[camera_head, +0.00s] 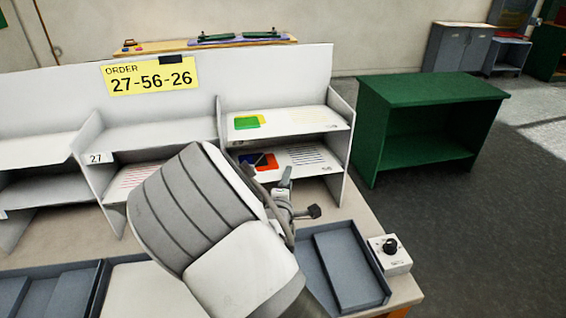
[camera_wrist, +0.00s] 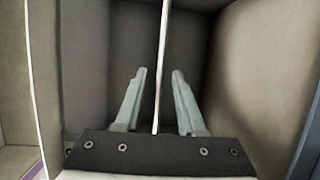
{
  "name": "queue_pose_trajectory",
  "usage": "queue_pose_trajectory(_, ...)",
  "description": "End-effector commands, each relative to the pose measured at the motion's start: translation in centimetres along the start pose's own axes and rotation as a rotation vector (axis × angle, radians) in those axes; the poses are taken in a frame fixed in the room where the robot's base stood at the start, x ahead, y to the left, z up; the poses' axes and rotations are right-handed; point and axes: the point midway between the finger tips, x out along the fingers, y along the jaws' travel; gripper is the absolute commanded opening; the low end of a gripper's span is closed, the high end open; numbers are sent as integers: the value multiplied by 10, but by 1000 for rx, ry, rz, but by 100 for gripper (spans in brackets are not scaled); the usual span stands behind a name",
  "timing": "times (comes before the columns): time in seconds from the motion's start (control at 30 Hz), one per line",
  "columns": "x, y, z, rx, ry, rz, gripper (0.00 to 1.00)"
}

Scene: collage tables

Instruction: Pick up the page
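A page (camera_head: 306,157) with a red and blue picture and lines of text lies in the lower right shelf slot, partly hidden by my arm. Another page (camera_head: 300,119) with a yellow and green picture lies in the slot above it. A third page (camera_head: 127,181) with reddish lines lies in the lower middle slot. My gripper (camera_head: 286,180) is at the front of the lower right slot. In the wrist view my gripper (camera_wrist: 160,75) is open, its fingers on either side of a thin white edge (camera_wrist: 162,45), with gaps visible. I cannot tell whether this edge is a page or a shelf board.
The white shelf unit (camera_head: 315,75) has upright dividers close to my gripper. A yellow order sign (camera_head: 150,76) reads 27-56-26. A grey tray (camera_head: 349,268) and a small box with a black knob (camera_head: 390,247) are at the table's right. A green cabinet (camera_head: 430,90) stands beyond.

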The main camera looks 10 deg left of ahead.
Motion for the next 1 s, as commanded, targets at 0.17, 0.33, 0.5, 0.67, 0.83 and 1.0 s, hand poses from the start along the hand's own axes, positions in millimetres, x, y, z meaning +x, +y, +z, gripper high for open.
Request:
queue_pose_trajectory(0.17, 9, 0, 0, 1, -1, -1, 39)
queue_pose_trajectory(0.33, 9, 0, 0, 1, 0, -1, 37)
queue_pose_trajectory(0.5, 8, 0, 0, 1, 0, -1, 6)
queue_pose_trajectory(0.67, 8, 0, 0, 1, 0, -1, 0)
queue_pose_trajectory(0.83, 8, 0, 0, 1, 0, 0, 0)
queue_pose_trajectory(1.0, 8, 0, 0, 1, 0, 0, 0)
